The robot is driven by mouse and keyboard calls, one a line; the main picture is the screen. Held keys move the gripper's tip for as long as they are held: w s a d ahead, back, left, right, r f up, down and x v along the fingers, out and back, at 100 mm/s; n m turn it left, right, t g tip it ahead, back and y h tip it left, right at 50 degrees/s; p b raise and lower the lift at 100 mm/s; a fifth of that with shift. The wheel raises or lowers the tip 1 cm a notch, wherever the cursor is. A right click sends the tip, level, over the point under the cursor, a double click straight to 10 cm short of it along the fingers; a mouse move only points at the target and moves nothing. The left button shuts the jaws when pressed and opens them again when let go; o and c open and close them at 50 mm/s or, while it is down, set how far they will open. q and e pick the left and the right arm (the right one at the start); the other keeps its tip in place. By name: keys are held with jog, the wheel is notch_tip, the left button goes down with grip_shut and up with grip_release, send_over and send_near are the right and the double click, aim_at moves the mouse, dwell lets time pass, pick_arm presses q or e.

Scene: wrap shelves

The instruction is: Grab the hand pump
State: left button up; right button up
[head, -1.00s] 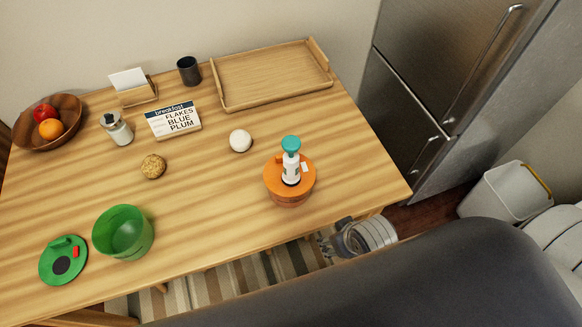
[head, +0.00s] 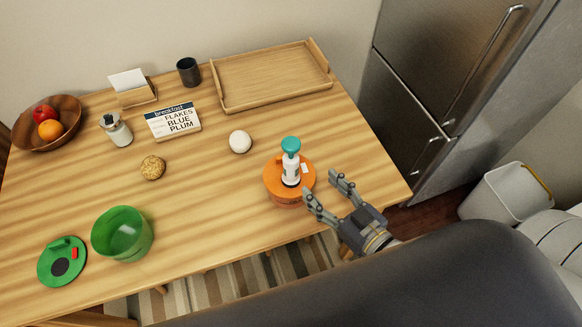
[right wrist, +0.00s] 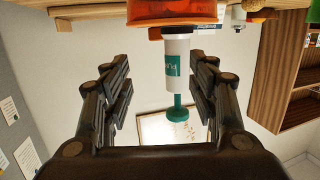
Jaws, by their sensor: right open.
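The hand pump (head: 291,168), a white cylinder with a teal top, stands upright on the orange round container (head: 275,186) near the table's front right. My right gripper (head: 321,184) is open and empty, just right of and in front of the container. In the right wrist view, which is upside down, the white pump (right wrist: 177,62) and its teal knob (right wrist: 178,113) show between the open fingers (right wrist: 160,65), below the orange container (right wrist: 178,12). The fingers are apart from the pump. My left gripper is not in view.
A white ball (head: 240,141) lies left of the pump. A green bowl (head: 122,233) and green lid (head: 62,261) are at the front left. A wooden tray (head: 222,98) lies at the back. The table's right end is clear, beside a steel fridge (head: 430,85).

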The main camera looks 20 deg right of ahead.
aim_at(297, 169)
jog(key=w+a, duration=0.1)
jog(key=w+a+r+y+p, duration=0.1)
jog(key=w+a+n+t+y, duration=0.1)
jog(key=shift+w+a+r, duration=0.15)
jog(key=shift+a+r, duration=0.15)
jog(key=shift+r, duration=0.1)
jog(key=p+x, duration=0.2)
jog(key=x, duration=0.2)
jog(key=shift+w+d, duration=0.1)
jog(key=shift+w, duration=0.15)
jog(key=shift+w+a, duration=0.2)
jog(key=shift+w, duration=0.15)
grip_shut()
